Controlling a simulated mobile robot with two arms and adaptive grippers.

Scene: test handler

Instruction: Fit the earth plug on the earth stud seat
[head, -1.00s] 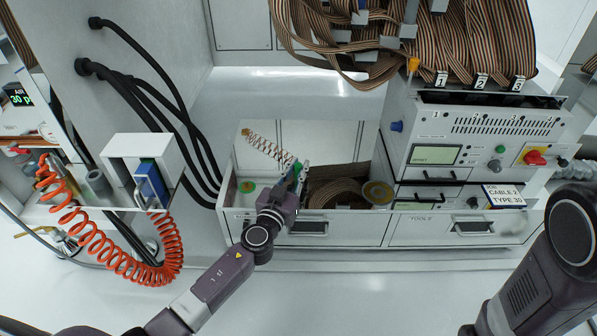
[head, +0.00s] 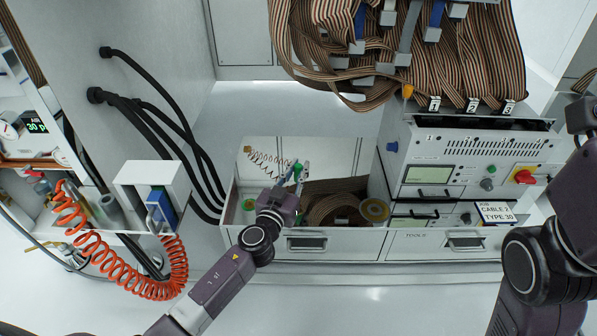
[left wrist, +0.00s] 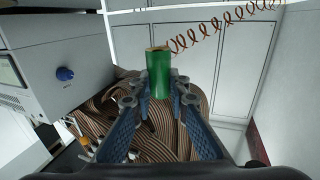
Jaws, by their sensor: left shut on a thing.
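The green earth plug (head: 297,172) is in my left gripper (head: 299,180), above the open drawer-like bay. In the left wrist view the plug (left wrist: 159,75) stands between the blue fingers of the left gripper (left wrist: 159,97), which is shut on it. A coiled copper-coloured cord (head: 266,163) runs from the plug to the back wall of the bay.
Striped ribbon cable (head: 330,203) and a tape-like roll (head: 374,210) lie in the bay. The tester (head: 455,160) with a blue side knob (head: 392,147) stands to the right. Black hoses (head: 165,130) and an orange coiled hose (head: 110,265) are at the left.

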